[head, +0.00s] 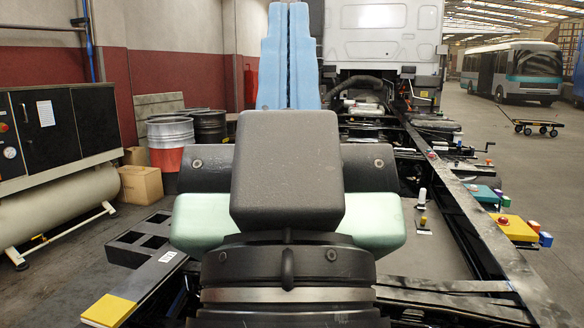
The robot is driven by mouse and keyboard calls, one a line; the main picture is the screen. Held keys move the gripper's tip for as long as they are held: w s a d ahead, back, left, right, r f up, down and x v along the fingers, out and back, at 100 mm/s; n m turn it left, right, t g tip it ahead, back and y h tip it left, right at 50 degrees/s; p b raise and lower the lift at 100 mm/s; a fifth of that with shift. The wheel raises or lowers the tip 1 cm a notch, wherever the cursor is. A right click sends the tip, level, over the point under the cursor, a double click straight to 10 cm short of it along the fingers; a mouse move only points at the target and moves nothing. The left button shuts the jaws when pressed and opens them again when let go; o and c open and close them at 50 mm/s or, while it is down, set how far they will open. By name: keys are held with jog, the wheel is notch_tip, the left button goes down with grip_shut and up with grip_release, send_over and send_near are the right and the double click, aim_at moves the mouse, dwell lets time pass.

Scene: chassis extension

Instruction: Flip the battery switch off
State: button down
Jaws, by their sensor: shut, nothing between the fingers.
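I cannot tell for certain which part is the battery switch. A small upright switch-like part (422,222) with a yellow section stands on a flat plate inside the chassis, right of my arm. A white-topped knob (422,194) stands just behind it. My own dark and mint-green arm links fill the middle and hide part of the chassis. My gripper does not show.
The chassis's right rail (455,190) runs back to a white truck cab (380,35). A black tray with square openings (140,243) and a yellow pad (108,310) lie front left. Drums (170,132), cardboard boxes (141,184) and a compressor (60,200) stand left. Open floor lies right.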

notch_tip(320, 180, up, 16)
jog(key=p, duration=1.3)
jog(key=shift+w, duration=0.1)
